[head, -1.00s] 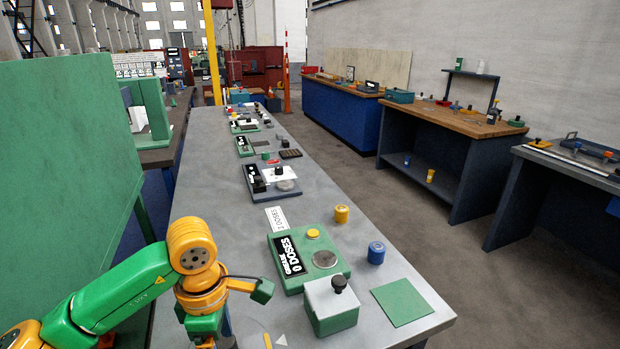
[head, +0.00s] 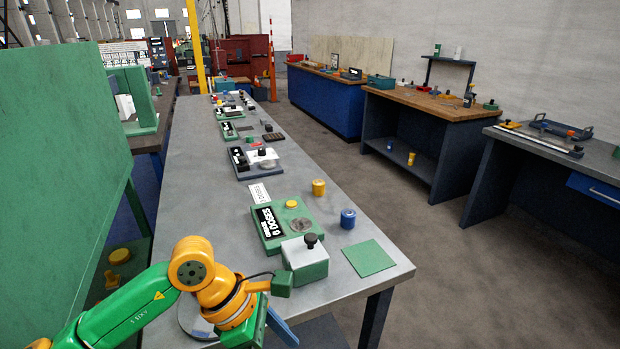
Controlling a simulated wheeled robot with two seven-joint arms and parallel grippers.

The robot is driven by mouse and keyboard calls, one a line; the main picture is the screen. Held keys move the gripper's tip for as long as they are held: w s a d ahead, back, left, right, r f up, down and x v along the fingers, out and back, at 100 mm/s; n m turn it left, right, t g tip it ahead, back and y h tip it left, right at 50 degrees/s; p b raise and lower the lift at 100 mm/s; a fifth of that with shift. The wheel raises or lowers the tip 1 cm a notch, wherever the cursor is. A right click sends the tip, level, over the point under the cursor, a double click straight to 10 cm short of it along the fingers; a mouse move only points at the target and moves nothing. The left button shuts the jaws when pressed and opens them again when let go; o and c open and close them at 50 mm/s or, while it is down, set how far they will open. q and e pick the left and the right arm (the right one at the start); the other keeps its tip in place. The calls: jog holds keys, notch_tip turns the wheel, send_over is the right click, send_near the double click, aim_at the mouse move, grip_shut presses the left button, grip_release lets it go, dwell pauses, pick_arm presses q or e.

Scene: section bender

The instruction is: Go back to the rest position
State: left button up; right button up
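My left arm, green and orange, comes in from the lower left in the head view. Its wrist is over the near left part of the grey bench (head: 330,212). My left gripper (head: 268,325) is at the bottom of the picture, beside the bench's near edge. Its fingers are mostly hidden by the wrist, so I cannot tell whether it is open or shut. My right gripper and arm are not in view.
A green dose device (head: 272,238) sits right of my wrist, with a white-topped green box (head: 305,262) close to it. A green panel (head: 60,180) borders the left.

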pick_arm(q)
jog(key=s+d+r+n+g+h, duration=0.2)
jog(key=s+d+r+h, duration=0.3)
jog(key=d+r+h, duration=0.5)
jog(key=w+r+n+t+h, duration=0.65)
jog(key=r+n+t, duration=0.3)
jog(key=n, duration=0.25)
jog(key=w+a+f+n+t+y, duration=0.1)
jog(key=w+a+n+t+y, duration=0.6)
jog(key=n+t, duration=0.7)
jog(key=w+a+f+n+g+y, duration=0.2)
jog(key=a+f+n+y, duration=1)
jog(key=n, duration=0.4)
jog(key=s+a+f+n+g+y, duration=0.1)
jog(key=s+f+g, duration=0.4)
jog(key=s+f, duration=0.7)
jog(key=s+a+f+n+g+y, duration=0.1)
jog(key=s+a+f+n+g, duration=0.2)
jog(key=s+f, duration=0.9)
jog(key=s+a+f+n+g+y, duration=0.1)
jog(key=s+f+g, duration=0.8)
jog(key=f, duration=1.7)
jog(key=s+a+n, duration=0.1)
jog(key=s, duration=0.2)
jog(key=shift+s+n, duration=0.2)
jog(key=shift+n, duration=0.2)
